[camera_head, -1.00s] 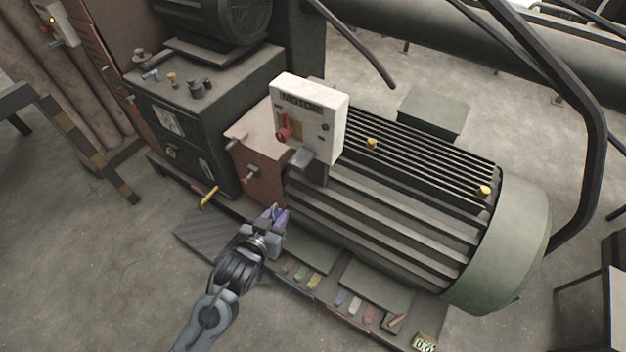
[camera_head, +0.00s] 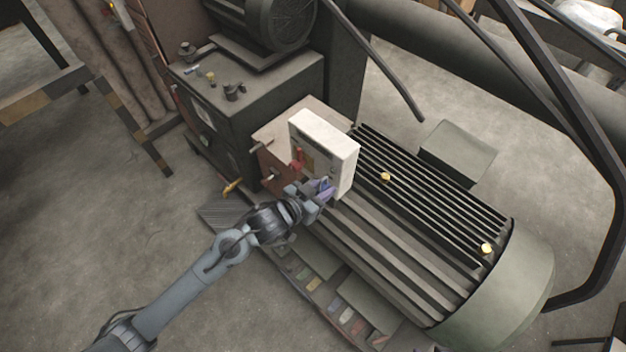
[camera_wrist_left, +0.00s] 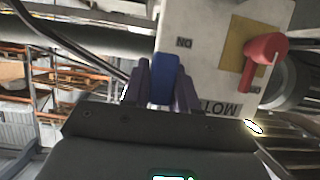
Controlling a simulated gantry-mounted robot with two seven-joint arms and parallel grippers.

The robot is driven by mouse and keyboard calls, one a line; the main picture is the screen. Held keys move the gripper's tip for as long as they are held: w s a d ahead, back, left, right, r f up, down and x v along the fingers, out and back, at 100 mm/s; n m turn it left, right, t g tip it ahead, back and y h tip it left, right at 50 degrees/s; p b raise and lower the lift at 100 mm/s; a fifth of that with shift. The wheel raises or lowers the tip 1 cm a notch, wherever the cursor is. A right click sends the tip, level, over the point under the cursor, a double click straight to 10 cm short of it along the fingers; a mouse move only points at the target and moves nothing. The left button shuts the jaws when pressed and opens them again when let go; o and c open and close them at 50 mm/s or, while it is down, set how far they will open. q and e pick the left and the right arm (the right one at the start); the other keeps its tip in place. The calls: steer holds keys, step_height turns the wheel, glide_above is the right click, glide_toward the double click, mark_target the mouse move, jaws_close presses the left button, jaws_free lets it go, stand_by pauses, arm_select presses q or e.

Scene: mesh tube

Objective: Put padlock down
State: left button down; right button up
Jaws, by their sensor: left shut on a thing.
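My left gripper (camera_head: 322,190) is in front of the lower part of the white motor switch box (camera_head: 336,148). In the left wrist view, its purple fingers (camera_wrist_left: 162,84) are shut on a blue block-like thing (camera_wrist_left: 163,78), which looks like the padlock's body. A shackle cannot be made out. The box (camera_wrist_left: 200,55) appears upside down there, close beyond the fingers, with its red switch handle (camera_wrist_left: 262,58) to the right. I cannot tell whether the padlock touches the box. My right gripper is not in view.
The ribbed green motor (camera_head: 400,235) lies right of the box. A dark cabinet (camera_head: 245,105) stands behind left. Several coloured tags (camera_head: 345,315) lie on the base below. A yellow handle (camera_head: 232,187) sticks out at the left. The floor at left is open.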

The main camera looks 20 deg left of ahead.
mark_target(319, 171)
arm_select(q)
steer(key=w+a+f, duration=0.4)
steer(key=w+a, duration=0.1)
steer(key=shift+w+a+f, duration=0.2)
steer(key=shift+w+f, duration=0.1)
steer(key=shift+f, duration=0.05)
steer(key=shift+f+p, duration=0.3)
steer(key=shift+f, duration=1.65)
steer(key=shift+f, duration=0.1)
steer(key=shift+f, duration=0.15)
steer(key=c, duration=0.9)
jaws_free()
steer(key=shift+s+f, duration=0.1)
steer(key=shift+f, duration=0.1)
